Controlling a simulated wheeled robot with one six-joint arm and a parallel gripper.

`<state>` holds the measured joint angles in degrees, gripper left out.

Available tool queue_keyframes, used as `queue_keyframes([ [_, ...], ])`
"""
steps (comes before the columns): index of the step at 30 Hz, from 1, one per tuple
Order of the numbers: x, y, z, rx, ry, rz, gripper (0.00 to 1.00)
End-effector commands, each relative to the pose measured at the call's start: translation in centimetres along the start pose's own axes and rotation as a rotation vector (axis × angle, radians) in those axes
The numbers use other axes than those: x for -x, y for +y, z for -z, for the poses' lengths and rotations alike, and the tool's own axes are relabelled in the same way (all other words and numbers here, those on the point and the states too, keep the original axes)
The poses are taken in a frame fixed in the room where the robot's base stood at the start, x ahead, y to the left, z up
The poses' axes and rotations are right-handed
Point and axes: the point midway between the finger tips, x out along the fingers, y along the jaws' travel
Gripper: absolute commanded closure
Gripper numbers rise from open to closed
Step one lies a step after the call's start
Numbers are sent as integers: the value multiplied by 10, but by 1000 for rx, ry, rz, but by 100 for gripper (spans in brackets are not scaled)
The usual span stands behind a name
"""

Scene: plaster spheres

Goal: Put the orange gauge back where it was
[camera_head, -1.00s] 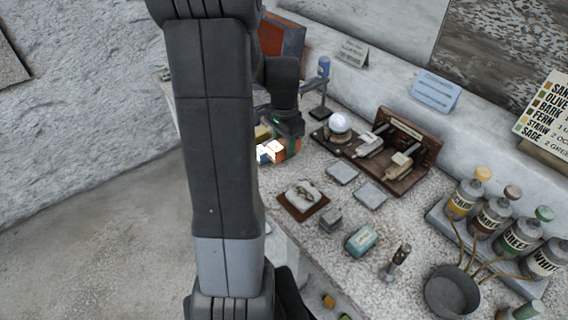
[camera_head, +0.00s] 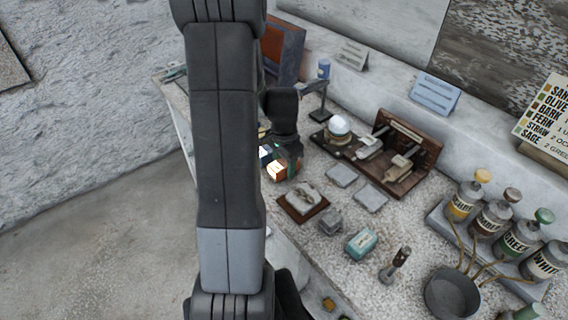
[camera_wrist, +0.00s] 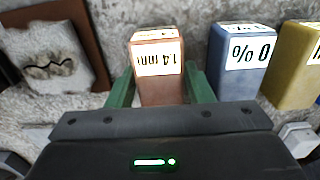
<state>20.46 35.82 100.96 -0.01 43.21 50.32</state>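The orange gauge (camera_wrist: 158,62) is a small block with a white label reading "1.4 mm", which appears upside down in the wrist view. My gripper (camera_wrist: 160,82) has a green finger on each side of it and appears shut on it. In the head view the orange gauge (camera_head: 279,170) shows under my gripper (camera_head: 287,158), near the table's front edge. I cannot tell whether its underside touches the table. A blue block (camera_wrist: 243,60) labelled "0 %" stands to its right in the wrist view, with a yellow block (camera_wrist: 295,65) beyond.
A brown board (camera_head: 304,203) with a plaster piece lies close to the gauge. Bottles (camera_head: 467,200) and a pot (camera_head: 452,294) fill the right end.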

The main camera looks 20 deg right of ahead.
Motion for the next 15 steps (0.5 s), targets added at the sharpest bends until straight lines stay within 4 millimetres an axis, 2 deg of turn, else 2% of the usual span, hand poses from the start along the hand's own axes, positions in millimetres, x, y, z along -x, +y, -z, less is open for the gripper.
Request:
queue_keyframes([
  [1,0,0,0,0,0,0,42],
  [2,0,0,0,0,0,0,38],
  [10,1,0,0,0,0,0,38],
  [15,12,0,0,0,2,2,38],
])
